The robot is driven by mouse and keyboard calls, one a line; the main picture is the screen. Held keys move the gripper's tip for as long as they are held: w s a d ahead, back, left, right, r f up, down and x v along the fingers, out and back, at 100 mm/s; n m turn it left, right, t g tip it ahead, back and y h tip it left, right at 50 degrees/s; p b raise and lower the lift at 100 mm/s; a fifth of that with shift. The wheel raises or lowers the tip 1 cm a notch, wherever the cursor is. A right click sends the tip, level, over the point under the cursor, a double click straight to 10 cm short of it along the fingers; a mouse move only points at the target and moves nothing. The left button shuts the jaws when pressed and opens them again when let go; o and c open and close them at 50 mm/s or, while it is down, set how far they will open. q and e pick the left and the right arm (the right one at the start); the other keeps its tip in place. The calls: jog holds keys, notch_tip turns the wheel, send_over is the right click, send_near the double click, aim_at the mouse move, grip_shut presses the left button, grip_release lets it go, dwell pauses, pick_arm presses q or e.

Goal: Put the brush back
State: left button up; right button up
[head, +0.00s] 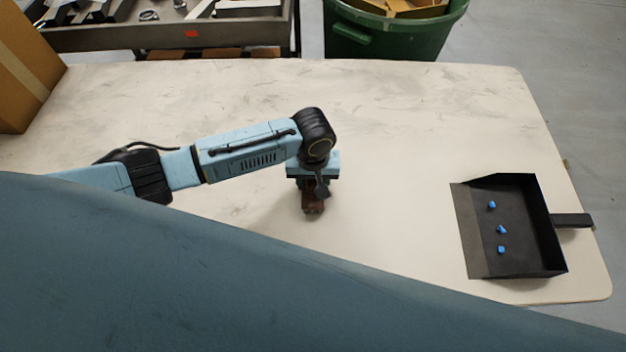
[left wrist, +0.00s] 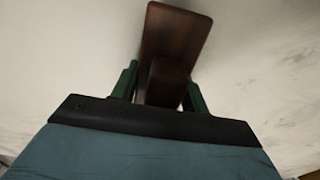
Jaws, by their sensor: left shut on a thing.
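The brush (head: 312,204) is a brown wooden thing below my left gripper in the head view, over the middle of the pale table. My left gripper (head: 314,188) is shut on it. In the left wrist view, the brush (left wrist: 178,35) shows a dark brown block, with its raised grip between the green fingers of my left gripper (left wrist: 162,88). Its bristles are hidden. I cannot tell whether the brush touches the table. My right gripper is not in view.
A black dustpan (head: 520,255) holding blue bits (head: 501,229) lies at the table's right side. A cardboard box (head: 25,70) stands at the left. A green bin (head: 390,38) and a grey tray (head: 180,35) are beyond the far edge. The pale tabletop (head: 420,120) is largely clear.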

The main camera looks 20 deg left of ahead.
pick_arm(q)
jog(key=o, duration=1.3)
notch_tip(320, 180, up, 12)
jog(key=p, duration=0.2)
jog(key=shift+r+p, duration=0.15)
jog(key=shift+p, duration=0.25)
